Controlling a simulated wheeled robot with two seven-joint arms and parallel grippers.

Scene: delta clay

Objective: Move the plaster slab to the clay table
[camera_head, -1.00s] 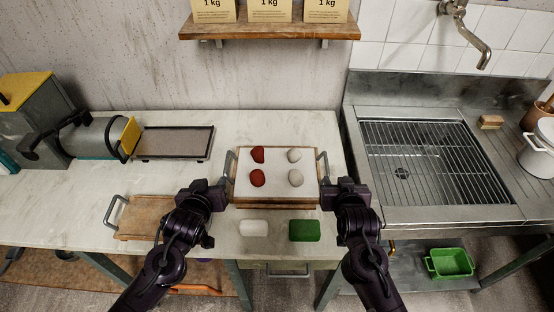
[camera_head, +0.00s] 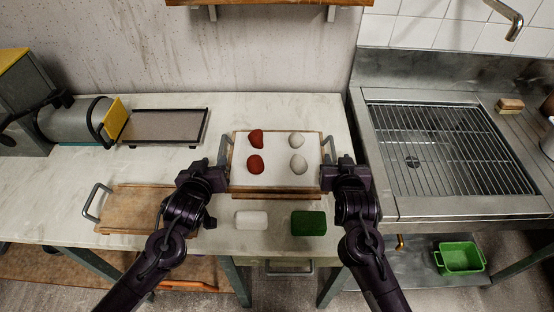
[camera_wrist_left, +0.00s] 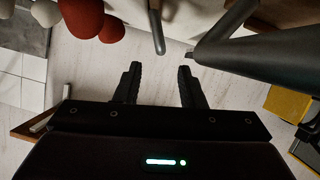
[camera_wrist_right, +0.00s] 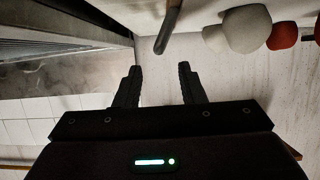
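The white plaster slab (camera_head: 276,165) lies in a wooden tray (camera_head: 275,194) with a metal handle at each side, on the pale worktop (camera_head: 270,112). Two red clay lumps (camera_head: 256,164) and two whitish lumps (camera_head: 297,164) sit on it. My left gripper (camera_head: 223,177) is at the tray's left side, close to the left handle (camera_head: 223,149). In the left wrist view its fingers (camera_wrist_left: 157,68) are apart and empty, with a bar end beyond the tips. My right gripper (camera_head: 326,177) is likewise by the right handle (camera_head: 329,148). Its fingers (camera_wrist_right: 157,68) are apart and empty. I cannot tell which surface is the clay table.
A white block (camera_head: 251,220) and a green block (camera_head: 309,223) lie in front of the tray. A wooden board with handles (camera_head: 130,208) is at left, partly behind my left arm. A dark-framed tray (camera_head: 163,127) stands behind it. A grated sink (camera_head: 435,150) is at right.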

